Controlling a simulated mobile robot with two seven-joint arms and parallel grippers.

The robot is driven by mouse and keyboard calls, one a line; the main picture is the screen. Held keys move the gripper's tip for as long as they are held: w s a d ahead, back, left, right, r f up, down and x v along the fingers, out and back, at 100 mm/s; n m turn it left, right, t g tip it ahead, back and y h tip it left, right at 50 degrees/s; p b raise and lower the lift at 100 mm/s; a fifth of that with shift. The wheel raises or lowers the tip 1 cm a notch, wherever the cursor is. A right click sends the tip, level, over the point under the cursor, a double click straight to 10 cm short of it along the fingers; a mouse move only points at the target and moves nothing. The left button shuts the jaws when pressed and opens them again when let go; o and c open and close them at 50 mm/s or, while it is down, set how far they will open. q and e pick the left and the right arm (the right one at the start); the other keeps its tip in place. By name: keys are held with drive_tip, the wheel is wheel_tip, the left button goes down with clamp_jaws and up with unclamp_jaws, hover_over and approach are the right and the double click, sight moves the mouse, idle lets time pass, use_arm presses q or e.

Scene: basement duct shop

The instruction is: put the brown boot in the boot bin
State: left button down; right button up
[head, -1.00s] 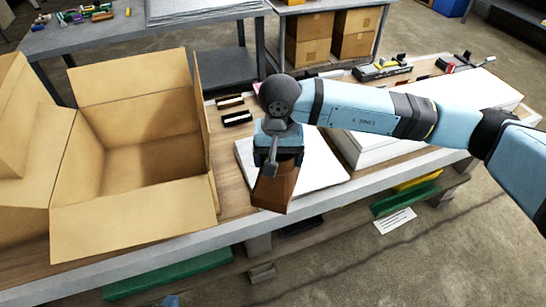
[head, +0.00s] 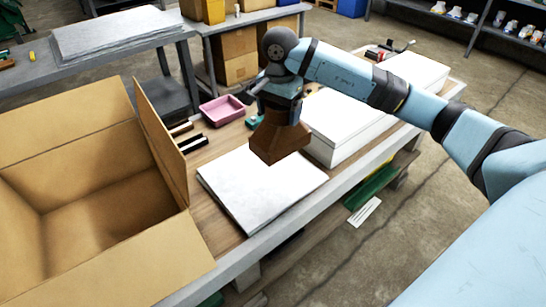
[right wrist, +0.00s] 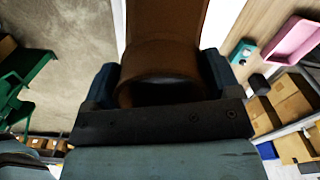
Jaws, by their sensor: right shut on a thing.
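The brown boot (head: 278,145) is a duct fitting with a round collar and a wider, boxy end. My right gripper (head: 278,103) is shut on its collar, with the wide end hanging down. In the head view the boot overlaps the far edge of a white sheet. In the right wrist view the boot (right wrist: 165,50) sits between the two fingers (right wrist: 159,80). A large open cardboard box (head: 172,255), which I take to be the boot bin, stands at the left; its visible inside looks empty. My left gripper is out of view.
The flat white sheet (head: 240,195) lies on the bench between box and boot. A pink tray (head: 224,110) and dark small items (head: 187,138) lie behind it. A white stack (head: 335,140) stands right of the boot. The box's raised right flap (head: 160,140) faces the boot.

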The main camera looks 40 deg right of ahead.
wheel_tip(320, 180, down, 14)
drive_tip(key=p, duration=0.1)
drive_tip(key=shift+f, duration=0.25)
drive_tip(key=shift+f, duration=0.2)
drive_tip(key=o, duration=1.2)
drive_tip(key=shift+r, duration=0.15)
